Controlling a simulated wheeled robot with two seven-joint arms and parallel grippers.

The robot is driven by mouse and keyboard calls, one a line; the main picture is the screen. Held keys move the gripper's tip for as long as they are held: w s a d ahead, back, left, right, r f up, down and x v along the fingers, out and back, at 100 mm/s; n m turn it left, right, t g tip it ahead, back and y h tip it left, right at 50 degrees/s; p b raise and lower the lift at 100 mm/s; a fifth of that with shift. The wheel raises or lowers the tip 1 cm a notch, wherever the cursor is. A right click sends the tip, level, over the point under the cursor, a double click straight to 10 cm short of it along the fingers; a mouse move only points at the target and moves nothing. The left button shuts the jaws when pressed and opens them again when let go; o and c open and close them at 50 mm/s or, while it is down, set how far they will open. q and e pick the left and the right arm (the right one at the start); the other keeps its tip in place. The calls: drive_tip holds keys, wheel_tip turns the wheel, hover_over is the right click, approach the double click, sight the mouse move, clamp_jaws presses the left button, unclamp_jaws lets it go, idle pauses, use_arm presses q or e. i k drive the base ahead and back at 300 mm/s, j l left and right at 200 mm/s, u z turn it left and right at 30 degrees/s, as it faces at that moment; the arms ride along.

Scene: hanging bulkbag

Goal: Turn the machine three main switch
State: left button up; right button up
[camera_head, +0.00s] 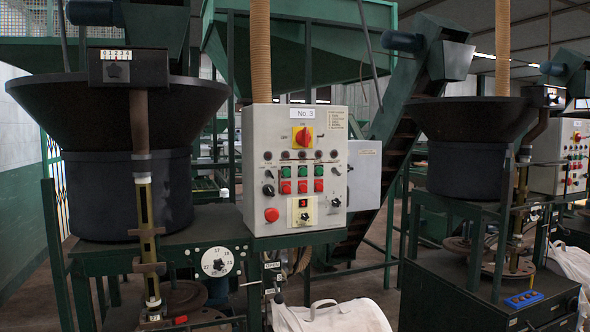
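The machine three control box (297,170) is a light grey panel labelled "No. 3" in the middle of the head view. Its main switch (303,137) is a red rotary knob on a yellow plate near the top, under the label. Small markings stand around the plate, but they are too small to read surely. The knob looks slightly tilted from upright. Nothing touches it. Neither of my grippers shows in the head view.
Below the switch are green and red buttons (303,179), a red round button (271,215) and a small yellow dial panel (303,212). Dark hoppers (125,150) stand left and right. A white bag (330,315) lies below the box. A tan hose (260,50) hangs above.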

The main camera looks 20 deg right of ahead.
sight(304, 138)
drive_tip(key=l+z, duration=0.15)
drive_tip(key=z, duration=0.25)
drive_tip(key=i+l+z, duration=0.1)
drive_tip(key=z, duration=0.25)
drive_tip(key=i+l+z, duration=0.25)
drive_tip(key=i+l, duration=0.25)
drive_tip(key=i+l+z, duration=0.25)
drive_tip(key=i+l, duration=0.15)
drive_tip(key=i, duration=0.25)
